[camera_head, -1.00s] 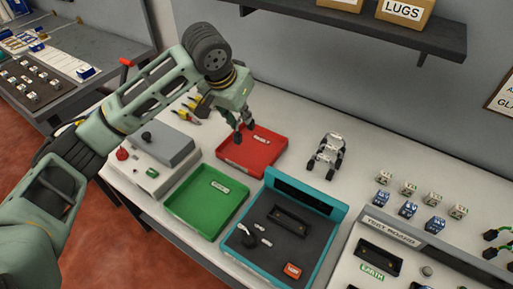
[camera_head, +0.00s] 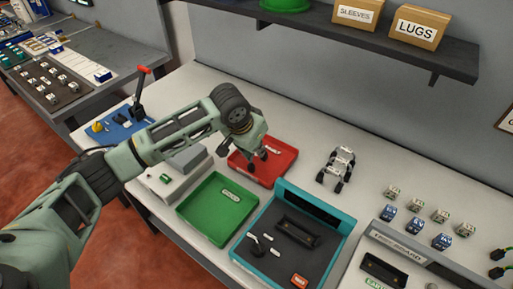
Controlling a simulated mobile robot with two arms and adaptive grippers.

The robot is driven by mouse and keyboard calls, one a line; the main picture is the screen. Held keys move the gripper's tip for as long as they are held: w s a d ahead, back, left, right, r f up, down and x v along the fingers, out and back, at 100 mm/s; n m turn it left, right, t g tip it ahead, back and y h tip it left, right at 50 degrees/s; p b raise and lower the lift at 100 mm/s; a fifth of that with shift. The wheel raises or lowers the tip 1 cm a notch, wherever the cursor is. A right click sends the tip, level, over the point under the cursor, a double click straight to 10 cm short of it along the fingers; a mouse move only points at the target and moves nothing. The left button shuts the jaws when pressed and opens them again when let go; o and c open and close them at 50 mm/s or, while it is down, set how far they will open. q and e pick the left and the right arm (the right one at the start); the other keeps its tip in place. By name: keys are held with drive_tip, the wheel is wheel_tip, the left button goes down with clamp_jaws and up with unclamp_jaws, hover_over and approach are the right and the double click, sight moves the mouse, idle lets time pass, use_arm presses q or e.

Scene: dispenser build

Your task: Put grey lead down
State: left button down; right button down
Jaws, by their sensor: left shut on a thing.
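My left gripper (camera_head: 257,157) reaches in from the left and points down at the red tray (camera_head: 286,172), over its left part. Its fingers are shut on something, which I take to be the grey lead. The held thing is too small and too hidden by the fingers to make out. I cannot tell whether it touches the tray floor. The red tray has a white label at its back. My right gripper is not in view.
A green tray (camera_head: 213,213) and a teal-framed tester (camera_head: 335,221) stand in front of the red tray. Small labelled blocks (camera_head: 415,226) sit farther right. A shelf (camera_head: 350,37) overhangs the back.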

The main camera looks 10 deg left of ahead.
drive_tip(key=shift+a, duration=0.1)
use_arm(q)
drive_tip(key=c, duration=1.8)
unclamp_jaws()
drive_tip(key=shift+f, duration=0.15)
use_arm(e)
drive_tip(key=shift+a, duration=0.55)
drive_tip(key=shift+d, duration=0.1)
